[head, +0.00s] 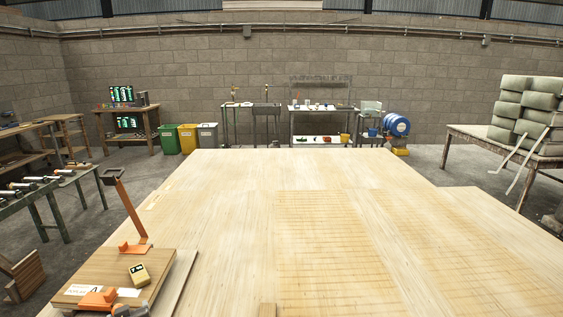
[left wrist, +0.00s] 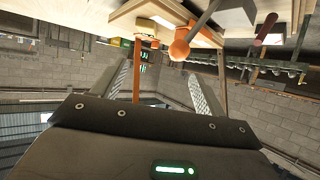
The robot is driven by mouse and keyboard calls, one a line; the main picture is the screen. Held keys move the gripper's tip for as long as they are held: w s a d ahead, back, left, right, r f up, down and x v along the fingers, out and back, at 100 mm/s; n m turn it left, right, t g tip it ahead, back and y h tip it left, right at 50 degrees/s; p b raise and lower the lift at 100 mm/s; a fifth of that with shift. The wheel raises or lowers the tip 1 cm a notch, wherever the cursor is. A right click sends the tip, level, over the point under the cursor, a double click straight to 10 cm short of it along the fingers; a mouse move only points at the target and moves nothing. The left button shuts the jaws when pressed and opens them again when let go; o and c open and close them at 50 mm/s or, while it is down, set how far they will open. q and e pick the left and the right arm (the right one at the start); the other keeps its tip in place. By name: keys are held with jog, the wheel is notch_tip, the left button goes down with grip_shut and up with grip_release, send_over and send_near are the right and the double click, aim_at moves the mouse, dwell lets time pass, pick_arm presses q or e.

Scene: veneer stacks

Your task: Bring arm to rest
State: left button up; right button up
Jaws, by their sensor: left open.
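My left gripper (left wrist: 160,82) shows in the left wrist view. Its two ridged fingers stand wide apart with nothing between them. That view looks turned over, with the floor side and table edge at the top. I cannot make out the left gripper in the head view. My right gripper is in neither view. A large pale veneer surface (head: 230,215) fills the middle of the head view, with a slatted-looking sheet (head: 325,240) on it.
At the lower left, a wooden board (head: 105,265) carries an orange-based post (head: 130,210), a yellow device (head: 139,273) and an orange part (head: 98,299). A roller stand (head: 40,195) is at left. Green sacks (head: 530,105) are stacked at right. The veneer's middle is clear.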

pick_arm(q)
jog(key=s+d+f+m+g+h, duration=0.25)
jog(key=s+d, duration=0.35)
jog(key=s, duration=0.5)
jog(key=s+d+f+m+g+h, duration=0.25)
jog(key=s+d+f, duration=0.2)
jog(key=s, duration=0.65)
jog(key=s+d+f+m+g+h, duration=0.2)
jog(key=s+d+m, duration=0.3)
jog(key=s, duration=0.6)
notch_tip(320, 180, down, 27)
jog(key=g+b, duration=0.1)
jog(key=b, duration=0.2)
jog(key=s+a+f+g+b, duration=0.1)
jog(key=s+a+f+b, duration=0.1)
jog(key=s+f, duration=1.5)
notch_tip(320, 180, down, 3)
jog(key=shift+s+a+f, duration=0.1)
jog(key=shift+s+a, duration=0.2)
jog(key=shift+a, duration=0.3)
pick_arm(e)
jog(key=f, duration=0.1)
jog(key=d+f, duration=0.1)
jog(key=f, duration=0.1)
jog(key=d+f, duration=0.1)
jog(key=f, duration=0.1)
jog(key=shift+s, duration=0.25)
